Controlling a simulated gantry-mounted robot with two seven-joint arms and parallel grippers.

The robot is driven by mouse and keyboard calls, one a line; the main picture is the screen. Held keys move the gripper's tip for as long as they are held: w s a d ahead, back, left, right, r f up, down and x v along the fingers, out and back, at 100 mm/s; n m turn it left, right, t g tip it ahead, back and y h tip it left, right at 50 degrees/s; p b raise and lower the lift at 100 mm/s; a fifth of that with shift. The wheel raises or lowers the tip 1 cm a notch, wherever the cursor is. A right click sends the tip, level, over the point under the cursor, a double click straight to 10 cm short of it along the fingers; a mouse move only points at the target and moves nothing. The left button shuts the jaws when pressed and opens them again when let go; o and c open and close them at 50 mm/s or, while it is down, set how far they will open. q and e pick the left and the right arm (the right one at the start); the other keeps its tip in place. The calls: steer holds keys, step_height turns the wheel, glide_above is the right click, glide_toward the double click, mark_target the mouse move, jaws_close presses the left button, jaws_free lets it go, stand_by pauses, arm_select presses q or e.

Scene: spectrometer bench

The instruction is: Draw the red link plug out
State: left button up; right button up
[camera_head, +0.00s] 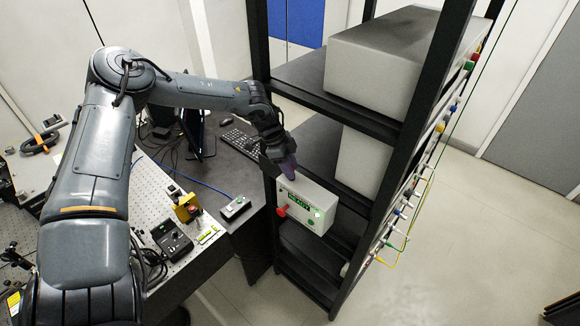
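A red part (282,211), which looks like the red plug, sticks out from the lower left of the front of a pale instrument box (312,207) in the rack. The box has a lit green display. My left gripper (288,172) points down just above the box, at its upper left, and is apart from the red part. Its fingers are dark and small here, and I cannot see whether they are open or shut. My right gripper is not in view.
The black rack (384,128) has upright posts and holds large grey boxes (382,60). Coloured connectors and cables line its right side.

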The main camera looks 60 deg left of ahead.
arm_select(q)
jaws_close()
steer(key=shift+r, duration=0.2)
steer(key=shift+r+p, duration=0.65)
steer(key=shift+r, duration=0.75)
